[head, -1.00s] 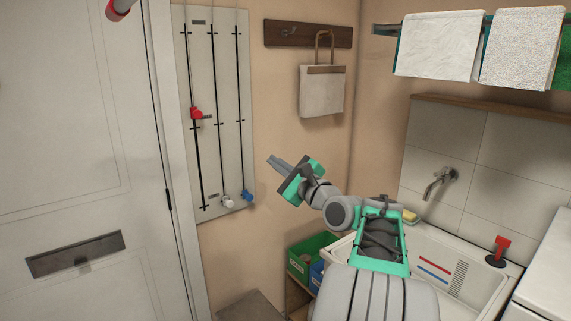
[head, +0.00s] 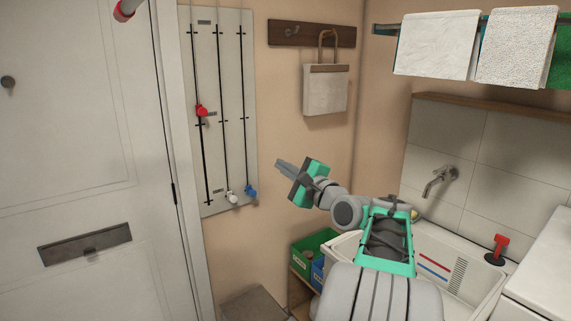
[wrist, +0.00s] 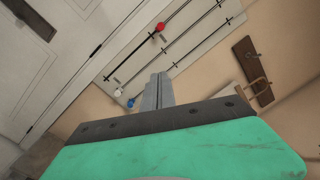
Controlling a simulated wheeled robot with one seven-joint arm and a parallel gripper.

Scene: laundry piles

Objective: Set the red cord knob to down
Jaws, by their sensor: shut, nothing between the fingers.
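The red cord knob (head: 201,111) sits about midway along the left cord of the pale wall board (head: 207,73). A white knob (head: 232,197) and a blue knob (head: 250,191) sit low on the other two cords. In the wrist view the red knob (wrist: 161,27) is above my fingertips, with the white knob (wrist: 118,92) and blue knob (wrist: 130,102) to their left. My gripper (head: 279,164) is shut and empty. It is to the right of the board and apart from all the knobs.
A white door (head: 80,150) with a letter slot is left of the board. A bag (head: 325,92) hangs from a wooden hook rail (head: 311,34). Green and blue boxes stand on a low shelf below my arm. A sink (head: 450,275) is at the right.

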